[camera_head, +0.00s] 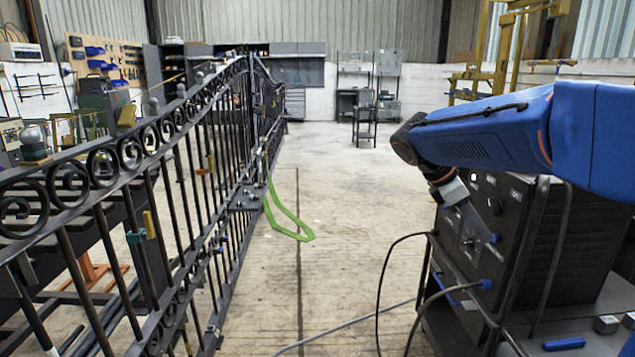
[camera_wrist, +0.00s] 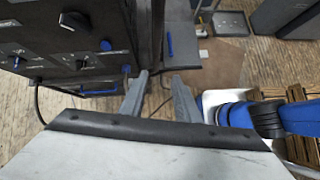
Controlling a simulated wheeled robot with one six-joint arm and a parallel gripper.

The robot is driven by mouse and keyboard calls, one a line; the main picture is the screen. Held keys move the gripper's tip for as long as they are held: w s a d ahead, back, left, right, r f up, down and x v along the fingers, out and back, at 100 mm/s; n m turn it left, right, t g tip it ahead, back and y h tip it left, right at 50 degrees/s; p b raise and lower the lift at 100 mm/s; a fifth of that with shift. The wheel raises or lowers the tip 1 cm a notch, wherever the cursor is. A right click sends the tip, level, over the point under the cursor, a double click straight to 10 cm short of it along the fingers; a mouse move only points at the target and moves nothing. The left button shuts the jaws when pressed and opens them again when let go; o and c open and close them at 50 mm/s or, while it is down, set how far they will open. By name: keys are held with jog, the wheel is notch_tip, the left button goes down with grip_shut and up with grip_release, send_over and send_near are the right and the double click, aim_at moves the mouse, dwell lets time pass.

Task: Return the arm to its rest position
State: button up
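My blue arm (camera_head: 490,130) reaches in from the right in the head view, bent down at its wrist in front of a black machine. The pale wrist end (camera_head: 450,191) shows there, but the fingers cannot be made out. In the wrist view my gripper (camera_wrist: 161,80) has two grey fingers standing apart, with nothing between them. The black machine's knobbed front panel (camera_wrist: 75,50) is to the left of the fingers in that view. The black scroll gate (camera_head: 130,200) stands along the left in the head view, well apart from my arm.
The black machine (camera_head: 510,220) stands close below my arm, with dark cables (camera_head: 385,290) looping to the floor. A green strap-like loop (camera_head: 290,215) sticks out from the gate. A blue-handled item (camera_head: 563,343) lies at lower right. The middle floor (camera_head: 340,210) is largely clear.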

jog(key=s+a+f+m+t+y, duration=0.2)
jog(key=s+f+m, duration=0.5)
jog(key=s, duration=0.5)
jog(key=s+a+f+m+t+y, duration=0.3)
jog(key=s+a+f+m+y, duration=0.2)
jog(key=s, duration=0.7)
notch_tip(320, 180, down, 2)
jog(key=m+y, duration=0.1)
jog(key=m, duration=0.2)
jog(key=shift+s+a+f+m+t, duration=0.15)
jog(key=shift+s+a+m+t, duration=0.15)
jog(key=shift+s+m, duration=0.1)
